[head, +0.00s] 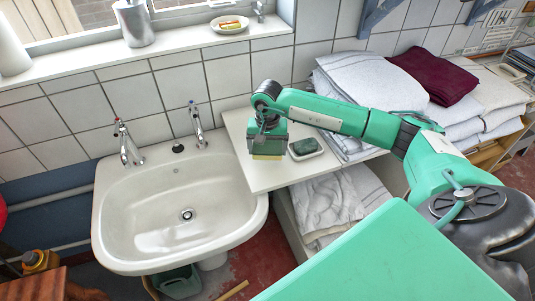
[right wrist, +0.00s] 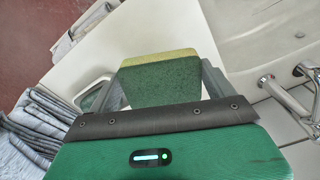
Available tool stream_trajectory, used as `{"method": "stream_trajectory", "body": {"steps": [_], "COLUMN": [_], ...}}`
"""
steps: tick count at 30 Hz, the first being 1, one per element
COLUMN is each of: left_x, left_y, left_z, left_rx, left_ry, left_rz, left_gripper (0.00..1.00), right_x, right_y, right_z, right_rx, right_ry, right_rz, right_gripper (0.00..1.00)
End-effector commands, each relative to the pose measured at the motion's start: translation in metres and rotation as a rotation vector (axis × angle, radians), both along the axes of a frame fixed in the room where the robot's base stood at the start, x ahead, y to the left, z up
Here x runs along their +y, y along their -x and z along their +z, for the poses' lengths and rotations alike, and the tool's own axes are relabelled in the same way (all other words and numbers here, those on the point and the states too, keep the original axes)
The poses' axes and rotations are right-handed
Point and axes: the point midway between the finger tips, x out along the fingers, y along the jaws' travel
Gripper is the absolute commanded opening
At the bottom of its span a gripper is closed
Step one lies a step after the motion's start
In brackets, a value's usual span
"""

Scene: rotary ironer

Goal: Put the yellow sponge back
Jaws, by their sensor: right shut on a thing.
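My right gripper (head: 267,140) points down over the white shelf (head: 262,183) beside the sink. It is shut on the yellow sponge (head: 267,157), whose yellow lower edge shows under the fingers. In the right wrist view the sponge (right wrist: 160,82) sits between the two fingers, a green face toward the camera and a yellow edge at the far end. I cannot tell whether it touches the shelf. My left gripper is not in view.
A white sink (head: 165,244) with two taps (head: 196,125) is left of the shelf. Folded towels (head: 365,80) and a dark red cloth (head: 433,77) are stacked right.

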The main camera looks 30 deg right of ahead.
Motion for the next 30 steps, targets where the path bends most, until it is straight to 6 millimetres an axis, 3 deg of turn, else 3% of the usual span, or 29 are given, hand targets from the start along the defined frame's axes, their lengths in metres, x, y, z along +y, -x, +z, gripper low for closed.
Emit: {"method": "stream_trajectory", "body": {"steps": [11, 22, 23, 25, 30], "left_x": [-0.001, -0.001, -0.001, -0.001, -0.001], "left_y": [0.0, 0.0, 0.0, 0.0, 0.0], "left_z": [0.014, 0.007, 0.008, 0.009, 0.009], "left_rx": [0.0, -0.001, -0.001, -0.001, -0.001], "left_ry": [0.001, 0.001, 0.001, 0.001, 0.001], "left_rz": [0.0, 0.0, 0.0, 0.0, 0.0], "left_gripper": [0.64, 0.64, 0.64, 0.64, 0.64], "right_x": [0.0, 0.0, 0.0, 0.0, 0.0], "right_y": [0.001, 0.0, 0.0, 0.0, 0.0], "right_z": [-0.043, -0.049, -0.048, -0.047, -0.047], "right_rx": [0.003, 0.001, 0.001, 0.001, 0.001], "right_ry": [0.0, 0.001, 0.001, 0.001, 0.001], "right_rz": [0.0, 0.001, 0.001, 0.001, 0.001], "right_gripper": [0.64, 0.64, 0.87, 1.0, 1.0]}}
